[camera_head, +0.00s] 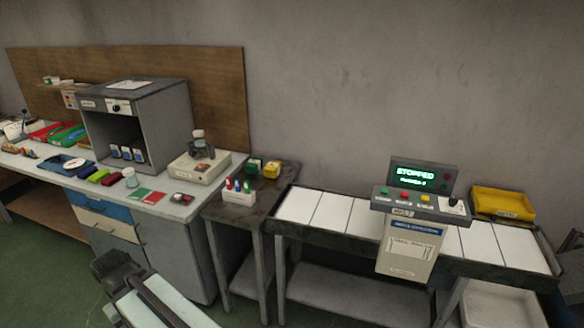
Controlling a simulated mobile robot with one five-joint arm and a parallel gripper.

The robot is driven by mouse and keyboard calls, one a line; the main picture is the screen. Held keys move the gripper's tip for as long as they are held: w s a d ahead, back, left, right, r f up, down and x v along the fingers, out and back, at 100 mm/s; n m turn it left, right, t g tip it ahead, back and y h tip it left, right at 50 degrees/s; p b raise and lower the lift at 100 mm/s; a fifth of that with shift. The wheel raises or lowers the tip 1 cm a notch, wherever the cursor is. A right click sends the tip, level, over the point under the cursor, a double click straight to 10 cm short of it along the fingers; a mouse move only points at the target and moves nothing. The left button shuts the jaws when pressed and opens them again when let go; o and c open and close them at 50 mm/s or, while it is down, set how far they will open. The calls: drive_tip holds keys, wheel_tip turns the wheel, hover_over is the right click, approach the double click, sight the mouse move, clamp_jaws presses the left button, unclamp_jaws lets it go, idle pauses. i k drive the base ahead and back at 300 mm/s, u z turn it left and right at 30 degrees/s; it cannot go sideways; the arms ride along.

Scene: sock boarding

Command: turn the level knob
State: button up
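A control panel (421,203) stands over the conveyor at the right, with several coloured buttons. At its right end is a black knob (453,201) on a white dial plate. Its pointer is too small to read, and so is any "level" label. Another dark knob (115,107) sits on a white plate on the grey cabinet's top front. The panel's screen (416,175) reads "STOPPED" in green, with a smaller unclear line below. Part of my arm shows at the lower left, far from the panel. No gripper fingers can be made out.
The white-slatted conveyor (330,212) runs along the wall, with a yellow tray (502,203) right of the panel. A small dark table (233,213) and a workbench (205,195) with a grey cabinet (163,125) stand to the left. Green floor shows at the lower left.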

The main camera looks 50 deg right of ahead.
sight(451, 202)
drive_tip(key=z, duration=1.15)
drive_tip(key=k, duration=0.6)
drive_tip(key=z, duration=0.25)
drive_tip(key=i, duration=0.55)
drive_tip(key=z, duration=1.3)
